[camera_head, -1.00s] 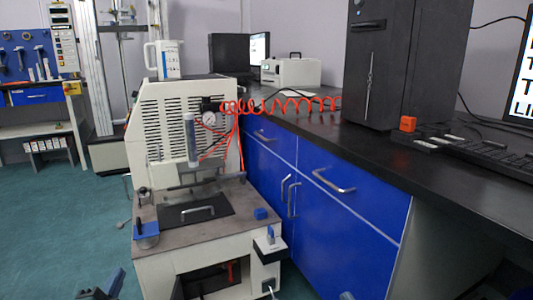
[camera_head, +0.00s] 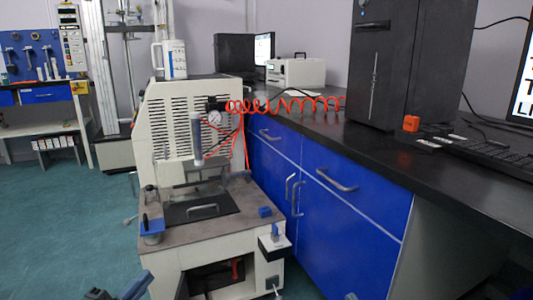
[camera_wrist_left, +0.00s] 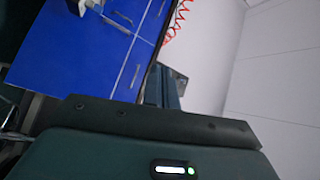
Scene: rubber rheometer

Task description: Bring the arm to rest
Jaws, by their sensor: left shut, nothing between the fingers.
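The dark end of my left arm, with the gripper (camera_head: 118,292), shows at the bottom left edge of the head view, in front of the machine's left side. It is low and partly cut off by the frame. In the left wrist view my left gripper's dark fingers (camera_wrist_left: 168,86) are together and hold nothing. The white rheometer (camera_head: 160,120) stands upright in the head view, with a dark handled plate (camera_head: 230,205) on its deck. My left gripper appears apart from it. My right gripper cannot be made out.
Blue cabinets (camera_head: 345,225) with a black worktop (camera_head: 370,155) stand right of the machine. A white jug (camera_head: 174,58) tops the machine. Green floor (camera_head: 60,215) at left is clear.

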